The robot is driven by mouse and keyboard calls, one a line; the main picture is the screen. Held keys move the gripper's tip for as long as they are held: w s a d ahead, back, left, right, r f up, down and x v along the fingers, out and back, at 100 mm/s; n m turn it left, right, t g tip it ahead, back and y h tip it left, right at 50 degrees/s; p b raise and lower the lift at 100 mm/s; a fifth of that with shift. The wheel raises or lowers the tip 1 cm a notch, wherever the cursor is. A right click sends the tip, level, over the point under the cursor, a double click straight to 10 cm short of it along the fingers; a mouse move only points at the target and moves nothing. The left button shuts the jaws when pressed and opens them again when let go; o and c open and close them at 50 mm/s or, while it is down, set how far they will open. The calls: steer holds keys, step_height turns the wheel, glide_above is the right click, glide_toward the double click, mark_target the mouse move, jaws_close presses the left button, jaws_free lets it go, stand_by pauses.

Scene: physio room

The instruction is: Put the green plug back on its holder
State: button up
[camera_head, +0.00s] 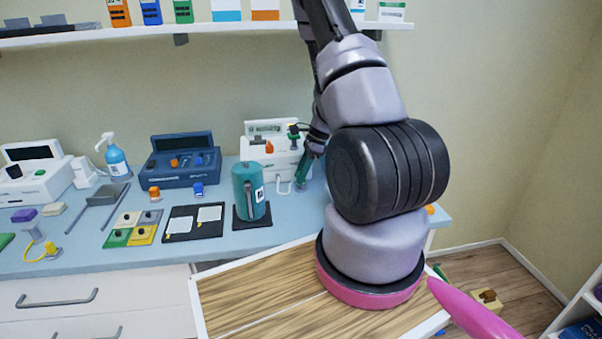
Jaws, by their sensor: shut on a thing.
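My gripper (308,158) is at the right end of the bench, pointing down beside the white device. It is shut on the green plug (302,170), a small teal-green piece seen just above the bench top. The fingers and my arm partly hide it. The white device (256,153) carries an orange plug (269,147) and a dark plug (293,131) on its front. A pale cable loop hangs by its lower right. I cannot make out which spot on it is the green plug's holder.
A green canister (249,190) stands on a dark mat left of the gripper. A shelf (120,33) runs above. My arm covers the bench's right end.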

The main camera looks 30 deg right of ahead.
steer(key=shift+f, duration=0.8)
stand_by(0.5)
steer(key=o, duration=1.6)
steer(key=shift+c, duration=0.2)
steer(key=shift+r, duration=0.1)
steer(key=shift+r, duration=3.45)
